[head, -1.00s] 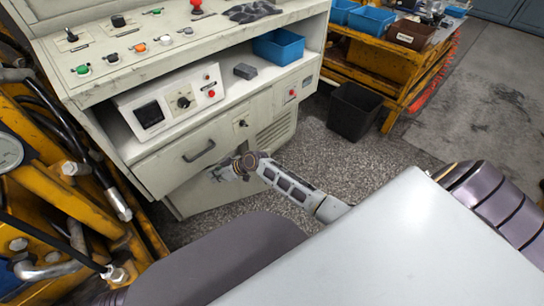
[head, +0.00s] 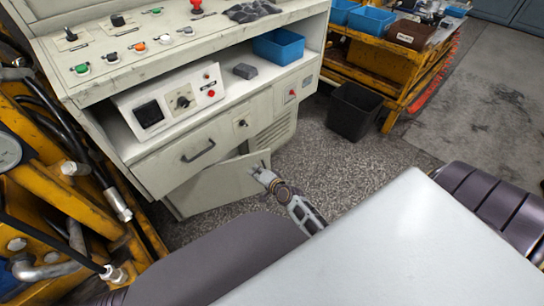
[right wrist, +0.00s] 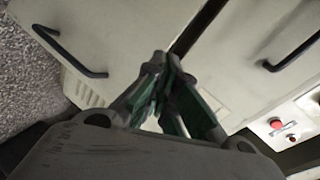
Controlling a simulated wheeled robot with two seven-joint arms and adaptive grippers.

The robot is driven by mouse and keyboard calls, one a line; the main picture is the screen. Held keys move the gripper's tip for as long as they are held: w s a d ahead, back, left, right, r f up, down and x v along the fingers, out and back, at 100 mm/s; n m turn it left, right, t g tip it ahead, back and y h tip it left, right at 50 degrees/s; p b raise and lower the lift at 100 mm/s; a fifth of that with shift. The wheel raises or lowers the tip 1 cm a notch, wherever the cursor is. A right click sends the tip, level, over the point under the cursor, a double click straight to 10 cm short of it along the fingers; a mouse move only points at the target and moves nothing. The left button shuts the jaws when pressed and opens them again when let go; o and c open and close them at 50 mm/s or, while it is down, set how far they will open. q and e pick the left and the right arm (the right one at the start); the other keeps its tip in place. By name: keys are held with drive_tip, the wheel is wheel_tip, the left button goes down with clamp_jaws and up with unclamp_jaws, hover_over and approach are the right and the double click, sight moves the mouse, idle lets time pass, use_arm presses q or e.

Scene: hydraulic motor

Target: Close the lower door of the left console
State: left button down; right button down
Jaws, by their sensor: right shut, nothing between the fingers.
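The left console (head: 150,170) is a worn cream cabinet at the left of the head view. Its lower door (head: 215,187) stands partly open below the drawer (head: 190,152), with a gap along its upper right edge. My right gripper (head: 259,170) is at the door's free right edge, shut and empty; contact is unclear. In the right wrist view its closed fingertips (right wrist: 165,62) are in front of the dark gap between two cream panels. A black handle (right wrist: 68,52) shows on the left panel and another (right wrist: 293,52) on the right panel. My left gripper is not in view.
A yellow frame with hoses (head: 60,180) stands close at the left. A black bin (head: 354,110) and a yellow workbench (head: 385,65) stand at the right. Speckled floor (head: 330,160) is clear in front of the console. A blue bin (head: 278,46) sits on the console shelf.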

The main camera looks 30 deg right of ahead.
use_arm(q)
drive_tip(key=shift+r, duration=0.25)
use_arm(e)
drive_tip(key=s+d+m+h, duration=0.4)
drive_tip(key=s+d+m, duration=0.3)
drive_tip(key=d, duration=0.2)
drive_tip(key=shift+d+f+t+h, duration=0.35)
drive_tip(key=shift+f+t+h, duration=0.05)
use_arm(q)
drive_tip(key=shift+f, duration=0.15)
use_arm(e)
drive_tip(key=shift+w, duration=0.1)
